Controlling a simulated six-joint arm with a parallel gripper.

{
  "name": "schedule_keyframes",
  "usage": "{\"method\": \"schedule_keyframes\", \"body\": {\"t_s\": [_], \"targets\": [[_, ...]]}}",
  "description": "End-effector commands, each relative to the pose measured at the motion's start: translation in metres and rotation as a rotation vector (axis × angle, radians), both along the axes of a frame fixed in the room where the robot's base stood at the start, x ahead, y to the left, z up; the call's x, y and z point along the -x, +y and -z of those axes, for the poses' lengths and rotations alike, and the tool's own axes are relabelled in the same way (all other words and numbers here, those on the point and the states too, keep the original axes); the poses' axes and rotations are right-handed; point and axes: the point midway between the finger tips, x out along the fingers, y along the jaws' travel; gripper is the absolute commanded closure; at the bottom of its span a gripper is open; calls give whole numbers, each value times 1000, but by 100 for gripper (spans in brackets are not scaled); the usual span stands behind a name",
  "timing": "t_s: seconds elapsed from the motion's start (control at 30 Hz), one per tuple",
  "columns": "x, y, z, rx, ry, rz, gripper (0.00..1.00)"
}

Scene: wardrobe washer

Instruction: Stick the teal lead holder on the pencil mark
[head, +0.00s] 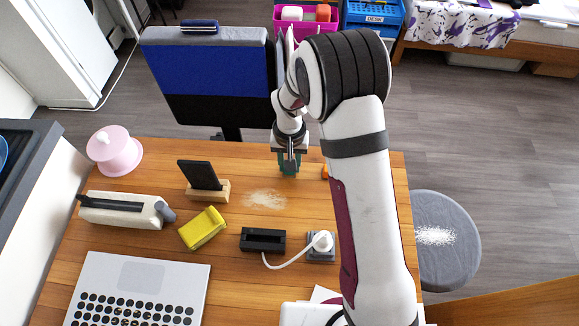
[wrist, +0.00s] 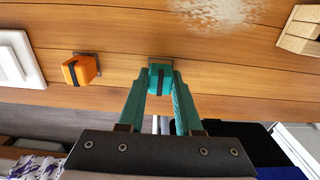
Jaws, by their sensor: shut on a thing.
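The teal lead holder (wrist: 160,80) is a small teal block with a dark strip, held between the fingertips of my gripper (wrist: 160,88). Behind it a dark grey plate edge shows. In the head view my gripper (head: 289,160) points down near the table's far edge, with the teal lead holder (head: 289,170) just below it. I cannot tell whether it touches the table. An orange block (wrist: 84,70) with a black strip and a grey plate stands apart to the left in the wrist view. I cannot make out the pencil mark.
A pale powdery patch (head: 265,200) lies on the wooden table (head: 200,246). A blue-backed chair (head: 212,82) is beyond the far edge.

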Motion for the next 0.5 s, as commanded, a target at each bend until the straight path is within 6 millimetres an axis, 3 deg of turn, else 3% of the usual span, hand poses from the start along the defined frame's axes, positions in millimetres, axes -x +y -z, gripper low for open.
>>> {"method": "schedule_keyframes", "body": {"t_s": [0.37, 0.4, 0.5], "targets": [[0, 0, 6, 0, 1, 0, 100], [0, 0, 6, 0, 1, 0, 65], [0, 0, 6, 0, 1, 0, 47]]}}
